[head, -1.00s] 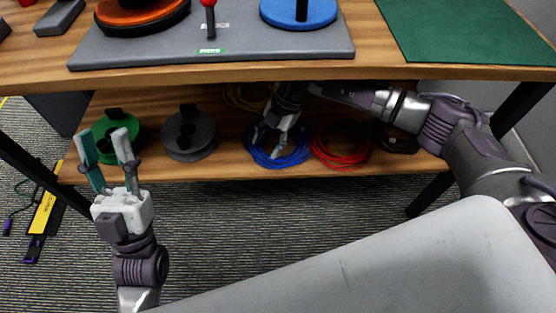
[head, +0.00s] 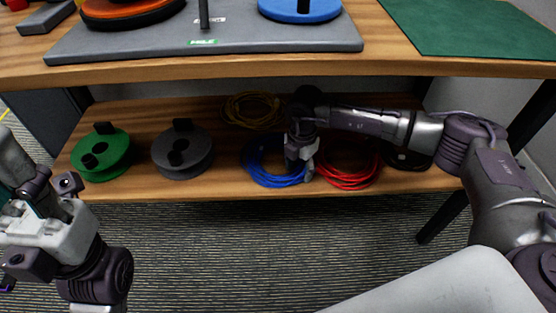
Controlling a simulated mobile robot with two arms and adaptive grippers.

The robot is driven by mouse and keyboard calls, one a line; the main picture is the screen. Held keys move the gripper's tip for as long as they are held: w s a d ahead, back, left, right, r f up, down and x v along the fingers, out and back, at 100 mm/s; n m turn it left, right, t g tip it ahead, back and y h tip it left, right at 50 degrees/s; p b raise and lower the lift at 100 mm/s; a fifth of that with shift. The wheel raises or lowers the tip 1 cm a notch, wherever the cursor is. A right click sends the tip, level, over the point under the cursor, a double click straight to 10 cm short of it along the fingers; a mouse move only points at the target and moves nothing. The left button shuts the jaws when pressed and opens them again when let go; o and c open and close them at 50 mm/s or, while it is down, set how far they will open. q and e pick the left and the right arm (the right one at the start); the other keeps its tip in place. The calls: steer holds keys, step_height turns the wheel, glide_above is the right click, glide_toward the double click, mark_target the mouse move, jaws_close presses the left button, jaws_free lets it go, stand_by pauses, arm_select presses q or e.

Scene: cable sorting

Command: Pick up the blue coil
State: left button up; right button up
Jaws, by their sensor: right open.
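The blue coil (head: 262,165) lies on the lower wooden shelf, between the grey spool and the red coil. My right gripper (head: 298,174) reaches in under the table top and points down at the blue coil's right side. Its jaws are open, and its fingers hide part of the coil's right edge. I cannot tell whether the fingers touch the coil. My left gripper (head: 15,175) is at the left edge of the view, off in front of the shelf; its fingers are partly cut off by the frame.
A red coil (head: 345,178) lies just right of my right gripper, and a yellow coil (head: 250,108) behind. A grey spool (head: 190,150) and green spool (head: 112,160) stand left on the lower shelf (head: 225,185). The table top's edge (head: 240,72) overhangs the shelf.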

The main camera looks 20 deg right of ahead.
jaws_close()
steer(key=shift+r, duration=0.15)
stand_by(0.4)
